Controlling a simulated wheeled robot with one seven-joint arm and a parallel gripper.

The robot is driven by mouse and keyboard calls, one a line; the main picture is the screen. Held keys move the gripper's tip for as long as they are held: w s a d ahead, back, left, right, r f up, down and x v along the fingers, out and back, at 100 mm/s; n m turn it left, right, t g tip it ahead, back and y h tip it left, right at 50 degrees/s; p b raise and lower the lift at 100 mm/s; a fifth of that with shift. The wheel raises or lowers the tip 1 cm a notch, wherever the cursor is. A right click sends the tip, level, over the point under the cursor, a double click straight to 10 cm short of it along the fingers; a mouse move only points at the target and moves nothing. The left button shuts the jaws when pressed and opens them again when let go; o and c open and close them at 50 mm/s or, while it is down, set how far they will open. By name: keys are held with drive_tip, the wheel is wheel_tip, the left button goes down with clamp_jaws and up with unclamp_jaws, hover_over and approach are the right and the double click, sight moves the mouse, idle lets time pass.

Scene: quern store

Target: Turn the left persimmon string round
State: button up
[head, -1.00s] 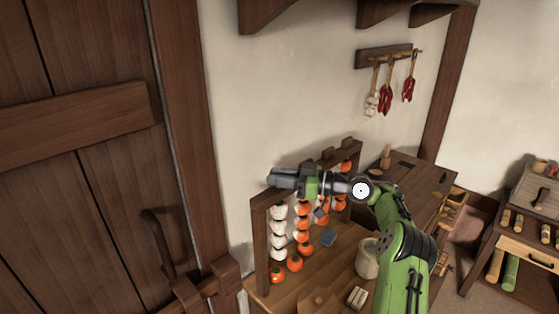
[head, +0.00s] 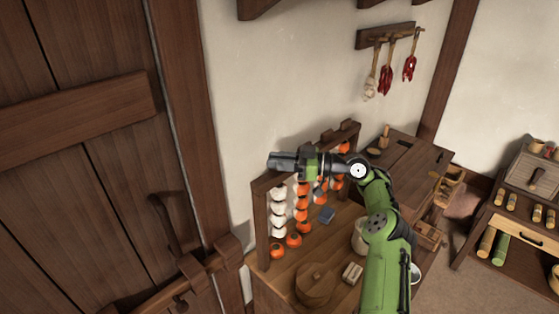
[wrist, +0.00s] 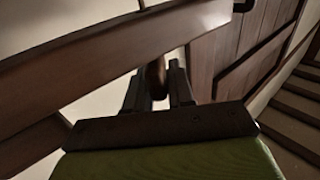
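The left persimmon string (head: 278,209) hangs at the left end of a wooden rack (head: 262,225). Its fruits show pale white faces, with an orange one at the bottom. My gripper (head: 272,161) is at the top rail above this string, lying level and pointing left. In the wrist view, my gripper's two dark fingers (wrist: 158,92) stand either side of a brown wooden peg (wrist: 155,75) and appear shut on it. The rail (wrist: 90,62) runs diagonally behind. The string itself is out of the wrist view, and my gripper hides its top in the head view.
Orange persimmon strings (head: 301,202) hang just to the right, partly behind my arm. A round wooden lid (head: 314,285) and a small pale block (head: 352,273) lie on the bench (head: 285,272). A plank door (head: 95,190) stands at left. Dried chillies (head: 386,80) hang on the wall.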

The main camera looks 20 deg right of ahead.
drive_tip(key=o, duration=0.3)
drive_tip(key=shift+w+a, duration=0.1)
drive_tip(key=shift+a, duration=0.1)
drive_tip(key=v, duration=1.6)
drive_tip(key=shift+f+b, duration=0.1)
drive_tip(key=shift+b, duration=0.25)
drive_tip(key=shift+a, duration=0.1)
